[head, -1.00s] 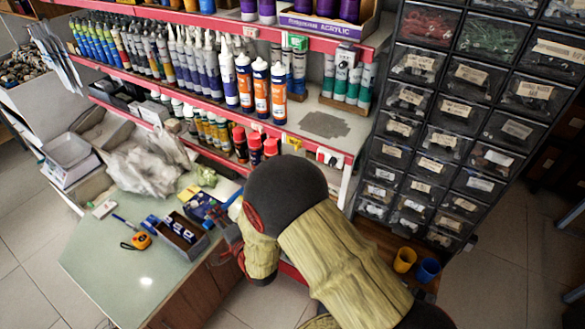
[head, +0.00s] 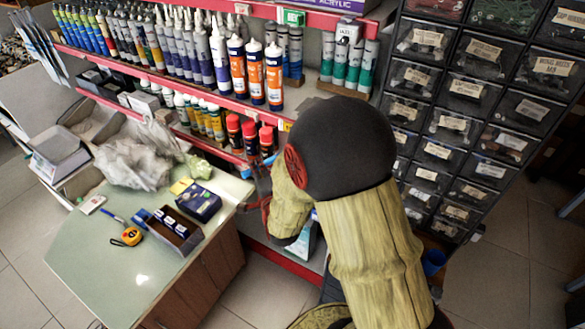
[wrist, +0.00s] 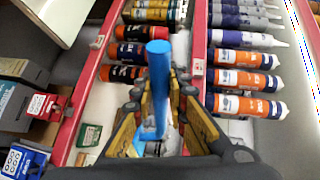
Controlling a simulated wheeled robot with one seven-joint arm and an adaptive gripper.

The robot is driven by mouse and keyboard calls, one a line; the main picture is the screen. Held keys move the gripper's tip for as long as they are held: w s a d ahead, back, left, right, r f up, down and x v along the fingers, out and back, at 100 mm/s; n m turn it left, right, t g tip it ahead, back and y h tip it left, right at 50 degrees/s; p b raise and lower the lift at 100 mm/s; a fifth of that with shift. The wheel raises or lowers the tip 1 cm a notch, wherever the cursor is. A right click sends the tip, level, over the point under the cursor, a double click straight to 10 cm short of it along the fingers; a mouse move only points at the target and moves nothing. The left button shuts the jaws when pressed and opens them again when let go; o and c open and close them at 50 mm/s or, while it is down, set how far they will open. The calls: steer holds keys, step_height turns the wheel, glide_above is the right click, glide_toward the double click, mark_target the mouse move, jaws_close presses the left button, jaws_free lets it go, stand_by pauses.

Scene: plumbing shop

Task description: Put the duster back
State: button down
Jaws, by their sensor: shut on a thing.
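The duster shows as a blue handle (wrist: 158,85) in the wrist view, standing up between the fingers. My gripper (wrist: 156,120) is shut on this handle. The duster's far end is hidden behind the fingers, so I cannot make it out. In the head view my gripper (head: 260,190) is beside the shelf edge, right of the glass-topped counter and just below the red-capped cans. My arm hides much of the area behind it, and I cannot make out the duster clearly there.
The red-edged shelf (head: 215,98) holds orange-and-white tubes (head: 255,72) and several other cartridges. Red-capped cans (head: 250,138) stand on the lower shelf close to my gripper. The counter (head: 120,265) carries a tape measure (head: 127,237) and boxes. Drawer cabinets (head: 478,75) rise at right.

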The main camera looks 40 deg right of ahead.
steer(key=shift+s+d+f+h, duration=0.15)
steer(key=shift+s+f+h, duration=0.15)
steer(key=shift+s+f, duration=0.2)
steer(key=w+d+f+b, duration=0.4)
steer(key=w+f+b, duration=0.1)
steer(key=w+f, duration=0.7)
steer(key=shift+w+f, duration=0.35)
steer(key=shift+w, duration=0.15)
steer(key=shift+f+b, duration=0.15)
steer(key=shift+b, duration=0.15)
steer(key=c, duration=1.8)
jaws_free()
steer(key=shift+o, duration=0.2)
